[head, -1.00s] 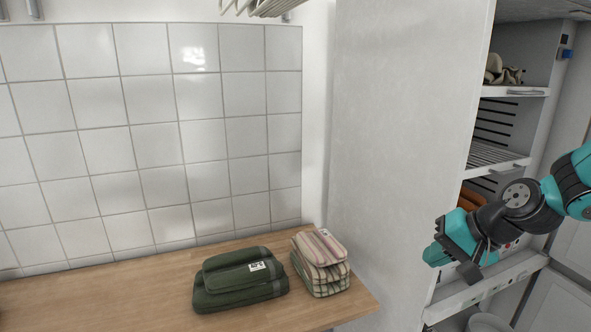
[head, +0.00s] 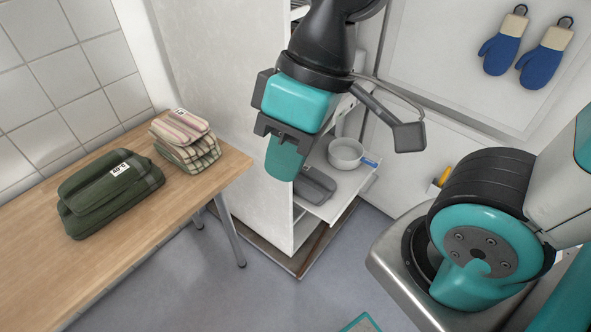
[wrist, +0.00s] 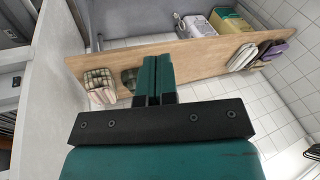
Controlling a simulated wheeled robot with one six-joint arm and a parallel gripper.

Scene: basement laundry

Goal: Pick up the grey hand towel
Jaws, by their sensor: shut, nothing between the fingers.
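I cannot clearly make out a grey hand towel. In the head view, a folded green checked stack (head: 108,195) with a white label and a pale striped stack (head: 185,143) lie on the wooden table. In the wrist view, a whitish stack (wrist: 241,58) and a mauve-grey stack (wrist: 273,50) lie toward the table's other end; I cannot tell whether either is the towel. My gripper (head: 285,158) is shut and empty, pointing down beside the cabinet, right of the table. Its fingers (wrist: 153,80) are together in the wrist view.
The wooden table (head: 150,225) stands left, against the tiled wall. The tall white cabinet (head: 215,75) is beside my gripper. A pale pot (head: 346,152) and a dark grey object (head: 315,184) rest on its low shelf. Blue mitts (head: 541,66) hang right. Floor before the table is clear.

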